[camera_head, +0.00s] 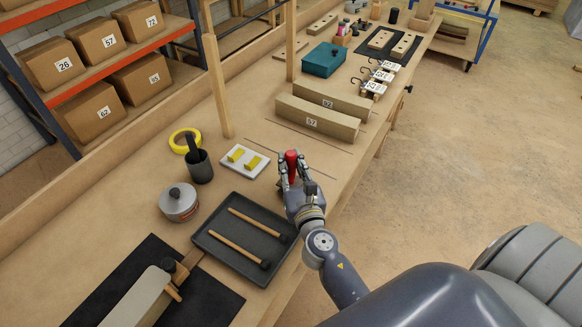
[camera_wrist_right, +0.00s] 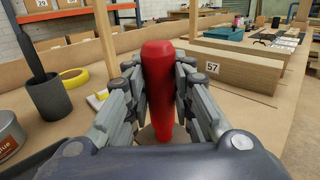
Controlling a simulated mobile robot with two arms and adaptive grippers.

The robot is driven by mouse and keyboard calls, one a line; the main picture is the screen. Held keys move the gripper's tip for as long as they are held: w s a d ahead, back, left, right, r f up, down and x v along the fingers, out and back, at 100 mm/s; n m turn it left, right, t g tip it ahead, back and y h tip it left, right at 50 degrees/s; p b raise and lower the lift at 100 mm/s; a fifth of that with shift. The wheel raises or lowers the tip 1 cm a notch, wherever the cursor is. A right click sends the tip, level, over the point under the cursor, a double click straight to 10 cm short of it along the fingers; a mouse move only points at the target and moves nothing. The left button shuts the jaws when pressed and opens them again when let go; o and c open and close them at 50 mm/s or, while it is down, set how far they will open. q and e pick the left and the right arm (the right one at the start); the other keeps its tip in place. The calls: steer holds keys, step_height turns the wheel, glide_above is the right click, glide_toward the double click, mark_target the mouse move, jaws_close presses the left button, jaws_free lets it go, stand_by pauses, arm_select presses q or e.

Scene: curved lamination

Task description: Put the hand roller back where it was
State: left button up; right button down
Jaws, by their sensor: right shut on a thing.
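My right gripper (camera_head: 294,178) is over the workbench, near its front edge. It is shut on the red handle of the hand roller (camera_head: 291,158). In the right wrist view the red handle (camera_wrist_right: 160,80) stands upright between the two fingers (camera_wrist_right: 158,95), with its thick end up. The roller's lower end is hidden behind my gripper, so I cannot tell whether it touches the bench. My left gripper is not in view.
A black tray (camera_head: 222,245) with two long wooden-handled tools lies in front. A white board (camera_head: 233,170) with yellow blocks is left of my gripper. Beyond are long wooden blocks (camera_head: 340,127). A grey can (camera_head: 179,206) and black cup (camera_head: 204,173) stand left.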

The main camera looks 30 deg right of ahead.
steer(key=shift+r, duration=0.1)
steer(key=shift+s+f+b, duration=0.15)
steer(key=shift+f+b, duration=0.45)
steer(key=shift+f, duration=0.1)
steer(key=c, duration=1.4)
jaws_free()
steer(key=shift+f, duration=0.1)
steer(key=shift+c, duration=0.2)
steer(key=shift+o, duration=0.2)
steer(key=shift+w, duration=0.2)
steer(key=shift+s, duration=0.1)
